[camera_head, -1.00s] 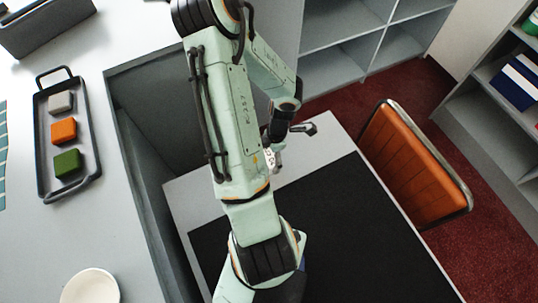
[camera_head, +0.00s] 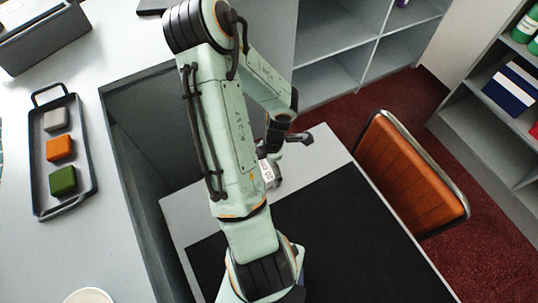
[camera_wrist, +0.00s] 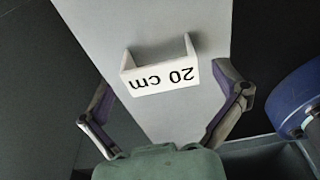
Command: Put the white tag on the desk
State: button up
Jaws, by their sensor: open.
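The white tag (camera_wrist: 160,77) reads "20 cm" and shows upside down in the wrist view. It is a bent piece with short side flaps, over the light grey strip of the desk (camera_wrist: 190,22). In the head view the tag (camera_head: 267,173) is partly hidden by my arm, near the desk's far-left part. My gripper (camera_wrist: 163,74) is open, with one finger on each side of the tag and a gap on both sides. In the head view my gripper (camera_head: 283,150) is partly hidden behind my arm.
A black mat (camera_head: 350,225) covers most of the desk and is bare where seen. An orange chair (camera_head: 410,175) stands to its right. On the left counter a dark tray (camera_head: 88,150) holds grey, orange and green blocks. Grey shelves (camera_head: 335,75) stand behind.

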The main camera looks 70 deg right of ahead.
notch_tip(320, 180, up, 11)
jog(key=s+d, duration=0.1)
jog(key=shift+f, duration=0.15)
jog(key=shift+s, duration=0.1)
jog(key=w+a+r+m+y, duration=0.1)
jog(key=w+a+r, duration=0.2)
jog(key=w+a, duration=0.3)
jog(key=w+a+r+m, duration=0.1)
jog(key=w+a+r, duration=0.2)
jog(key=w+a, duration=0.2)
jog(key=s+a+r+m, duration=0.2)
jog(key=a+r+m, duration=0.1)
jog(key=a, duration=0.5)
jog(key=s+a+r+m+g+h, duration=0.1)
jog(key=s+a+r+m, duration=0.1)
jog(key=a, duration=0.6)
jog(key=shift+a+r+m, duration=0.3)
jog(key=shift+r+m, duration=0.1)
jog(key=shift+r, duration=0.15)
